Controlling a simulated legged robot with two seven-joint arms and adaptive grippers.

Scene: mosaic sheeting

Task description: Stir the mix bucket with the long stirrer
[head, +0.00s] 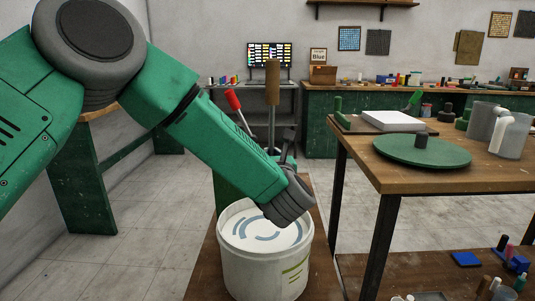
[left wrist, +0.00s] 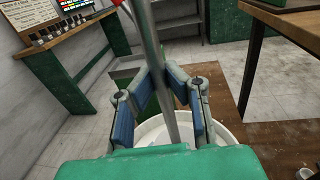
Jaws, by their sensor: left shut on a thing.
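The long stirrer has a wooden handle (head: 272,82) and a straight grey metal shaft. It stands nearly upright in the head view, behind my left forearm. My left gripper (head: 287,146) is over the far side of the bucket. In the left wrist view the gripper (left wrist: 168,88) is shut on the stirrer's shaft (left wrist: 157,55), with a blue-padded finger on each side. The white mix bucket (head: 250,274) stands below, with a pale mix and grey-blue curved streaks on its surface. The stirrer's lower end is hidden. My right gripper is not in view.
The bucket stands on a brown wooden surface (head: 205,268). A red-handled tool (head: 232,99) leans behind my arm. At right, a wooden table (head: 400,178) holds a green round plate (head: 425,152), a white slab (head: 394,120) and clear containers (head: 512,138). The tiled floor at left is clear.

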